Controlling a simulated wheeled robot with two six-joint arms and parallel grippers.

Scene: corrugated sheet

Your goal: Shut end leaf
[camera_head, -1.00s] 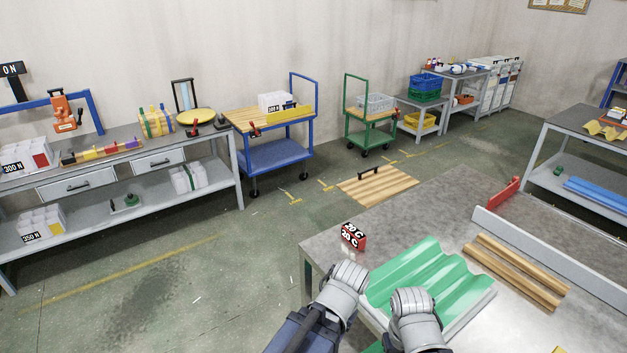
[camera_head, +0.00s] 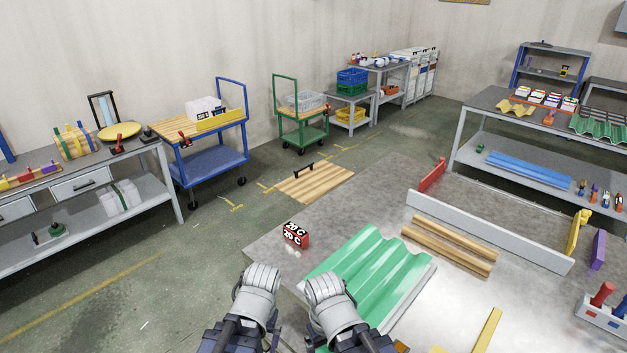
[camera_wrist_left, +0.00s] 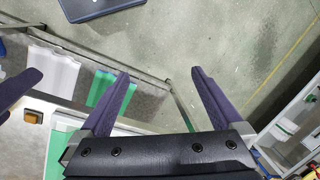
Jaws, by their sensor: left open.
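The green corrugated sheet (camera_head: 372,270) lies on the grey metal table (camera_head: 385,200) in the head view, to the right of my wrists. A long grey upright board (camera_head: 490,231) stands along the table's far side, with a red piece (camera_head: 432,175) at its left end and a yellow piece (camera_head: 578,232) at its right end. I cannot tell which piece is the end leaf. My left gripper (camera_wrist_left: 160,73) is open and empty in the left wrist view, over the floor beyond a metal frame. My right wrist shows in the head view; its fingers are hidden there.
Two wooden strips (camera_head: 448,247) lie between sheet and board. A red-black "20 C" block (camera_head: 295,234) sits near the table's left corner. A yellow strip (camera_head: 487,331) lies at the front. A wooden pallet (camera_head: 315,184) is on the floor beyond. Open floor lies left of the table.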

